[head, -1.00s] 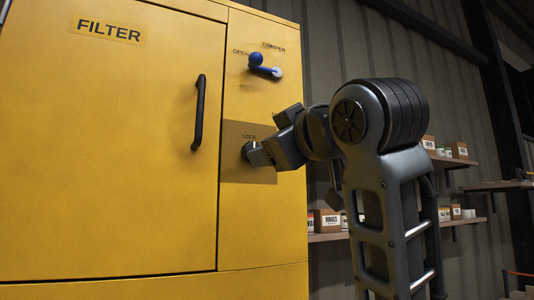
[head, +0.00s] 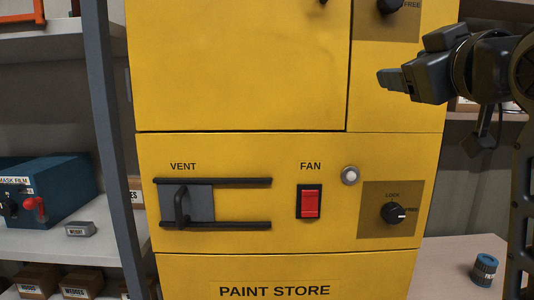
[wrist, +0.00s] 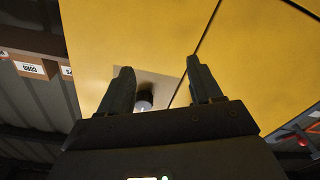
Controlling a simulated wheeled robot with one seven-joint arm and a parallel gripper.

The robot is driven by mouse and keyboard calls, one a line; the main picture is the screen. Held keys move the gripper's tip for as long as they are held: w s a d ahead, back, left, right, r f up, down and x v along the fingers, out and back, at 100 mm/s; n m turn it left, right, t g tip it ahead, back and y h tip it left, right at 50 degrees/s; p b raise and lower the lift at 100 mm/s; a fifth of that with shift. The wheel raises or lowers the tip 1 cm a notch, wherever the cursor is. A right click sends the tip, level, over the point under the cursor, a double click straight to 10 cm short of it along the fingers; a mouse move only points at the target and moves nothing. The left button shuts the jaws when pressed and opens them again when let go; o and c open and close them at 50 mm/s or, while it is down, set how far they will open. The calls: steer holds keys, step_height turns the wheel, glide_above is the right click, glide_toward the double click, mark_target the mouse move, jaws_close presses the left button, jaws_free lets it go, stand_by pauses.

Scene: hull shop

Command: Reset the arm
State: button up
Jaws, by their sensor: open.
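My gripper (head: 388,79) is at the upper right in the head view, in front of the yellow cabinet (head: 230,70) and just below the upper lock knob (head: 388,5). In the wrist view, my gripper (wrist: 160,85) has its two fingers apart with nothing between the tips. A dark knob (wrist: 145,99) on its plate shows beyond the fingers, apart from them. My arm reaches in from the right edge of the head view.
The cabinet's lower panel has a vent slide handle (head: 182,208), a red fan switch (head: 309,201), a round button (head: 350,175) and a lower lock knob (head: 394,213). Shelves with a blue film box (head: 62,190) stand left. A blue tin (head: 484,270) sits lower right.

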step_height(320, 180, down, 18)
steer(key=s+m, duration=0.2)
steer(key=s+a+f+m+g, duration=0.1)
steer(key=s+f, duration=0.4)
steer(key=f, duration=0.3)
steer(key=s+a+f+m+g, duration=0.1)
steer(key=s+f+m, duration=0.1)
steer(key=s+f, duration=0.8)
steer(key=s, duration=0.7)
steer(key=s+d+f+g, duration=0.1)
steer(key=s+f, duration=0.2)
steer(key=s, duration=0.7)
steer(key=s+d+f+h, duration=0.1)
steer(key=s+f, duration=0.2)
steer(key=s, duration=0.7)
steer(key=shift+s+f+m+g, duration=0.3)
steer(key=shift+s+m+g, duration=0.1)
